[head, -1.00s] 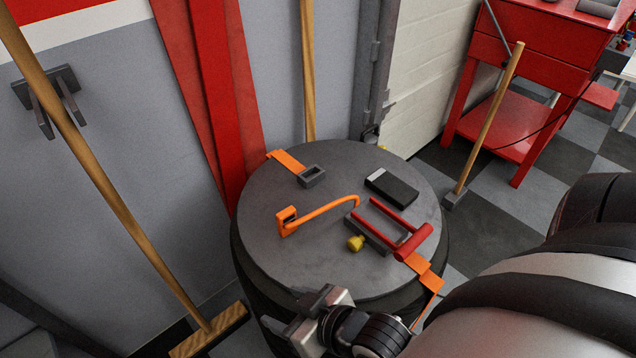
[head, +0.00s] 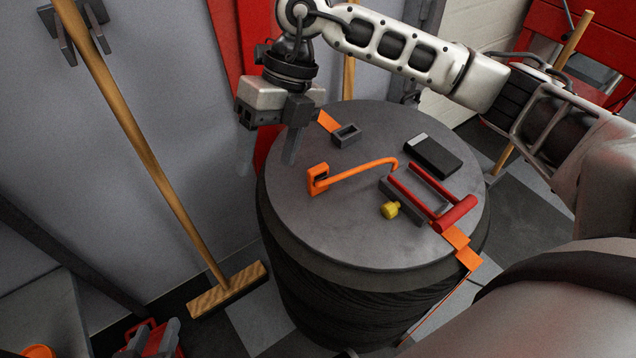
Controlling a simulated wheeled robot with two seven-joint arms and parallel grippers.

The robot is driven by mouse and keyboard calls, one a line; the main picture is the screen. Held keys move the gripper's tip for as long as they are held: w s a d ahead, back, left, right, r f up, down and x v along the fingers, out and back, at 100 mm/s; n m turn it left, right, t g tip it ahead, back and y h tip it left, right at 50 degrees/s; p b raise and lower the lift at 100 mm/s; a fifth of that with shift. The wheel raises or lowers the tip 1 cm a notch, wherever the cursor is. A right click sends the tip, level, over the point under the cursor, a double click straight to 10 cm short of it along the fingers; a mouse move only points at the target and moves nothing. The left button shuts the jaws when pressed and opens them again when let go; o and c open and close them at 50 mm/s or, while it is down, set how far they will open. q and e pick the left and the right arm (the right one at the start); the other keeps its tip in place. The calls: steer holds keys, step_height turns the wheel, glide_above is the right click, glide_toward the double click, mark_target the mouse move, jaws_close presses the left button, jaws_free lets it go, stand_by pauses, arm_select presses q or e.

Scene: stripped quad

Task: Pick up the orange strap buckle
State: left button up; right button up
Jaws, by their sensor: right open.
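On a round dark drum top (head: 290,225) lies an orange buckle-like clip (head: 318,180) with a curved orange band running right from it. Behind it, a grey rectangular frame (head: 346,136) sits at the end of a flat orange strap (head: 328,121). I cannot tell for certain which piece is the strap buckle. My right gripper (head: 268,146) is open and empty, fingers down, near the drum's back left edge, left of and behind the orange clip, not touching it.
A red-handled grey ratchet (head: 440,203), a yellow knob (head: 390,210) and a black box (head: 433,157) lie on the drum's right half. A broom (head: 150,165) leans at the left wall. The drum's front left top is bare.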

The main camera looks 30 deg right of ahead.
steer(key=w+d+r+m+t+h, duration=0.1)
steer(key=w+d+h, duration=0.1)
steer(key=d, duration=0.3)
steer(key=w+d+r+m+t+h, duration=0.1)
steer(key=w+d+r+h, duration=0.1)
steer(key=d, duration=0.2)
glide_above(318, 168)
steer(key=shift+h, duration=0.3)
steer(key=f, duration=0.9)
steer(key=shift+w+f+b, duration=0.2)
steer(key=shift+b, duration=0.2)
steer(key=shift+s+f, duration=0.2)
steer(key=shift+f, duration=3)
steer(key=c, duration=1.1)
